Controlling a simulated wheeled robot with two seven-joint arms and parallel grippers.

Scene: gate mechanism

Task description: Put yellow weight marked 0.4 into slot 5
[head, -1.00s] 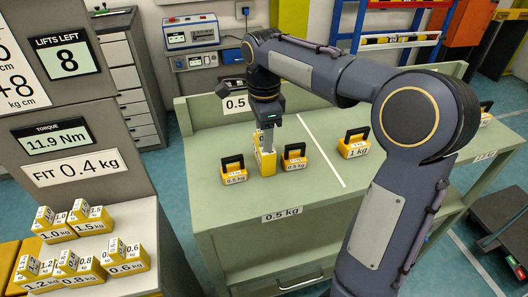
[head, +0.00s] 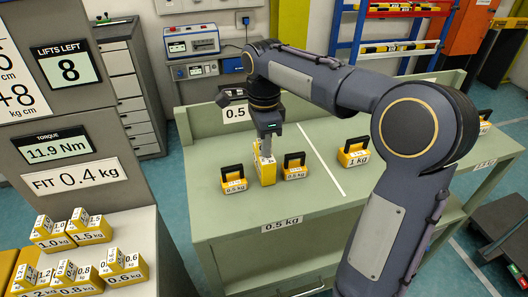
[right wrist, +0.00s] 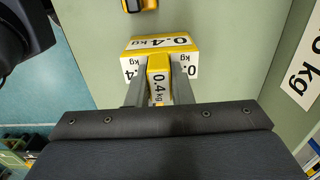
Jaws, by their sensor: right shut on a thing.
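The yellow weight (head: 266,174), marked 0.4 kg in the right wrist view (right wrist: 160,44), stands upright at the table between two black-handled weights. My right gripper (head: 266,150) comes down on it from above. In the right wrist view its two fingers (right wrist: 158,90) lie on either side of the weight's narrow yellow upper block, shut on it. I cannot tell whether the weight's base touches the table. No slot marked 5 can be made out. My left gripper is not in view.
Black-handled weights stand close by at left (head: 234,181) and right (head: 294,168); a 1 kg one (head: 353,153) is beyond the white line. The green table (head: 310,208) is clear in front. A grey panel (head: 68,120) reads FIT 0.4 kg, above several yellow weights (head: 88,232).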

